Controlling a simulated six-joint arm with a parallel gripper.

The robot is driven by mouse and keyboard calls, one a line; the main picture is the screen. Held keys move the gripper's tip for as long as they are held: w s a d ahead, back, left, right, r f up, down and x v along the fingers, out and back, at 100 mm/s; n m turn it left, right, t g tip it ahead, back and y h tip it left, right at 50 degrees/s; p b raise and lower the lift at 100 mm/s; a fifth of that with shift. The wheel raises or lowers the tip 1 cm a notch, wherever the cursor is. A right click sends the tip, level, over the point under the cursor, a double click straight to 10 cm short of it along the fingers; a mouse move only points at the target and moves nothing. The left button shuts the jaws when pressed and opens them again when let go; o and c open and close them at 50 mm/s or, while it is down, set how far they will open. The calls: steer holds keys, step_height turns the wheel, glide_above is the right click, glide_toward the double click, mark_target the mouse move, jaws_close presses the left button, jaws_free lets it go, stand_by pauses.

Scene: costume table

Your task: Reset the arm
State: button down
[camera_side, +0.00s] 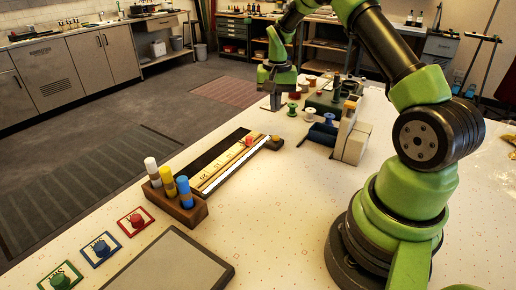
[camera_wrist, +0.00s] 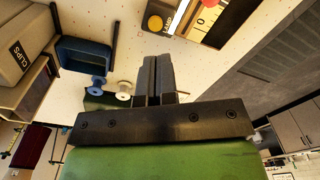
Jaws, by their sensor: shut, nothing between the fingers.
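My gripper (camera_side: 276,103) hangs pointing down over the far part of the white table (camera_side: 290,190), near several thread spools. Its dark fingers (camera_wrist: 158,78) show in the wrist view, pressed together with nothing between them. The green arm reaches from its base at the right up and over to the far side. In the side view the fingertips look low, close to the tabletop; I cannot tell the exact gap.
A blue bin (camera_wrist: 85,54) and a CLIPS box (camera_wrist: 22,48) stand near the spools (camera_side: 292,109). A ruler board (camera_side: 222,172), a wooden block (camera_side: 186,209) with three coloured cylinders, coloured cards (camera_side: 100,250) and a grey pad (camera_side: 172,265) lie nearer. The table middle is clear.

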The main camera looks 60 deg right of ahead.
steer(key=s+a+r+n+t, duration=0.2)
steer(key=a+r, duration=0.4)
steer(key=r, duration=0.2)
steer(key=s+a+r+n+t, duration=0.1)
steer(key=s+a+r, duration=0.1)
steer(key=a+r, duration=0.45)
steer(key=s+a+r+n+t+y, duration=0.1)
steer(key=s+a+r+n+t, duration=0.1)
steer(key=s+a, duration=0.3)
steer(key=s+a+r+n+t+y, duration=0.1)
steer(key=s+a, duration=0.4)
steer(key=s, duration=0.5)
steer(key=shift+a+r+n+t, duration=0.25)
steer(key=shift+r+n+t, duration=0.25)
steer(key=shift+r+n, duration=0.35)
